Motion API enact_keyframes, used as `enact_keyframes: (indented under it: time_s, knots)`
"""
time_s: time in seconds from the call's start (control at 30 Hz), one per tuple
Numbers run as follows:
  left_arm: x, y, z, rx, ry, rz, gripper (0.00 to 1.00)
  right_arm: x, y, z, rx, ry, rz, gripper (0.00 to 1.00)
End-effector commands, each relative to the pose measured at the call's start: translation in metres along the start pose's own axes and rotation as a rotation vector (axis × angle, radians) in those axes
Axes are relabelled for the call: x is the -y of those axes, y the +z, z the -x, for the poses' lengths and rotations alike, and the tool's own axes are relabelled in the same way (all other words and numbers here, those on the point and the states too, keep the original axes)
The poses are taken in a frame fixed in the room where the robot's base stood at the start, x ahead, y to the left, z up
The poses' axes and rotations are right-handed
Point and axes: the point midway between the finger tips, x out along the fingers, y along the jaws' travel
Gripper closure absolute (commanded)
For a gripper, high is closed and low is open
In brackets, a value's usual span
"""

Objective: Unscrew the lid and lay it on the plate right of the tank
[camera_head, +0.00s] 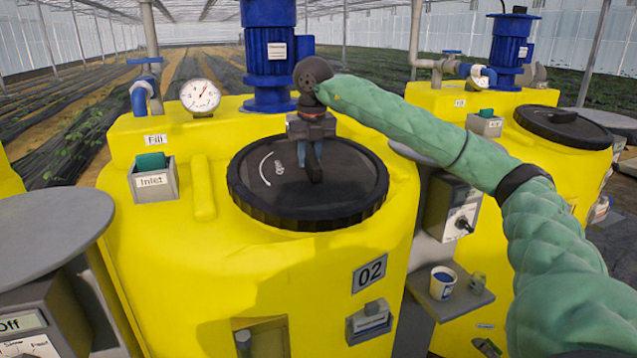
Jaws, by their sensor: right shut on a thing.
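The black round lid (345,190) lies flat on top of the yellow tank marked 02 (220,260). It has a ribbed rim, a white curved arrow and white lettering. My right gripper (312,160) comes down over the middle of the lid and is shut on its raised grip, which is mostly hidden between the fingers. Of the plate right of the tank (402,151), only a grey edge shows; my green-sleeved right arm covers most of it. My left gripper is not in view.
A blue motor (270,60) and a pressure gauge (200,96) stand behind the lid. A grey inlet box (153,180) is at its left. A small shelf (470,294) with a cup (443,282) is lower right. Another yellow tank with a black lid (562,128) stands at right.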

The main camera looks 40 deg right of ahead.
Motion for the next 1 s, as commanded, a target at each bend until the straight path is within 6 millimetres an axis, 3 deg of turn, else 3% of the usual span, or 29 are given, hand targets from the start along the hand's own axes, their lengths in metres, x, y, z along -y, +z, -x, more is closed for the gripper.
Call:
enact_keyframes:
  time_s: [0.2,1.0]
  knots:
    - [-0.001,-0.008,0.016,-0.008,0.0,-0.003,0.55,0.0,0.0,0.001,0.001,0.001,0.104,1.0]
    - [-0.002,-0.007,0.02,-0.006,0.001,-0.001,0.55,0.0,0.0,0.02,0.002,0.001,0.101,1.0]
